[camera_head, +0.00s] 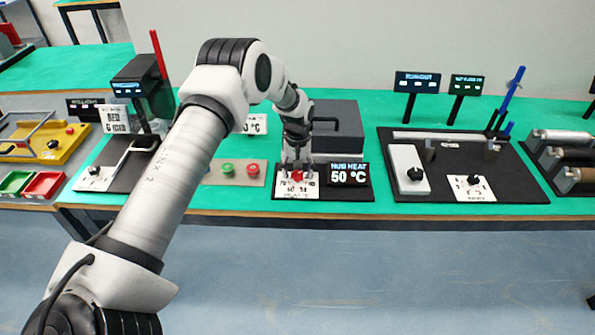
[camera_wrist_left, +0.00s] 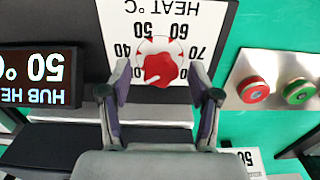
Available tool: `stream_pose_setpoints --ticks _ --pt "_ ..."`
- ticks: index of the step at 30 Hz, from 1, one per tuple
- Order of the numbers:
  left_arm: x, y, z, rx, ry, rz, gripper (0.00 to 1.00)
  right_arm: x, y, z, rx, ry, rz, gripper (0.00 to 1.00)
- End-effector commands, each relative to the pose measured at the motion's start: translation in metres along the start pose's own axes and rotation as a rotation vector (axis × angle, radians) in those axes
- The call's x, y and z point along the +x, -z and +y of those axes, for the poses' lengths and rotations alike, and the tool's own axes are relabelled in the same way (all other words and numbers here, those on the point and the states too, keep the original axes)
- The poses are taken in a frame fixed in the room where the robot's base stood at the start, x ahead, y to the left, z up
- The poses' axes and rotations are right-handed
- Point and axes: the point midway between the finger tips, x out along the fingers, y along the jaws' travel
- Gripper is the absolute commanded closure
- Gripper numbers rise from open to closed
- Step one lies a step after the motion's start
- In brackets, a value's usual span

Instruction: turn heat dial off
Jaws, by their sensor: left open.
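The heat dial (camera_wrist_left: 160,68) is a red knob on a white scale plate (camera_wrist_left: 190,20) marked HEAT °C, with 40, 50, 60 and 70 legible upside down in the left wrist view. In the head view the dial (camera_head: 297,176) is a small red spot under my left gripper (camera_head: 298,168). My left gripper (camera_wrist_left: 163,88) is open, with one finger on each side of the knob's near edge; I cannot tell whether they touch it. The HUB HEAT display (camera_head: 348,174) beside the dial reads 50 °C. My right gripper is not in view.
A plate with a green button (camera_head: 228,168) and a red button (camera_head: 253,169) lies left of the dial. A dark grey box (camera_head: 336,130) stands behind it. To the right is a black board (camera_head: 450,150) with a white block (camera_head: 408,168). The bench's front edge runs just below.

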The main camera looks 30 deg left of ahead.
Motion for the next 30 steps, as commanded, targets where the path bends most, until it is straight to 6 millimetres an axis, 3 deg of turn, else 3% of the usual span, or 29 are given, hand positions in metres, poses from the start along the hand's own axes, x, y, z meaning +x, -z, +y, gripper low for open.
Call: stream_pose_setpoints --ticks 5,12,16,21,30 --pt "-0.022 0.002 0.001 0.000 -0.003 0.004 0.38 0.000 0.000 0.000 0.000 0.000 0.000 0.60" --pt "-0.083 0.001 0.001 0.000 -0.002 0.003 0.38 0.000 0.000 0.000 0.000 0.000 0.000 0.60" --pt "-0.107 0.001 0.001 -0.001 -0.001 0.001 0.38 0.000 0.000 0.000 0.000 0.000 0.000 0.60" --pt "-0.118 0.000 0.000 0.000 0.000 -0.002 0.38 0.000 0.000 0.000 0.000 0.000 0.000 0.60" --pt "-0.118 0.000 0.000 0.000 0.001 -0.002 0.38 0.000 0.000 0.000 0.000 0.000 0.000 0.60"
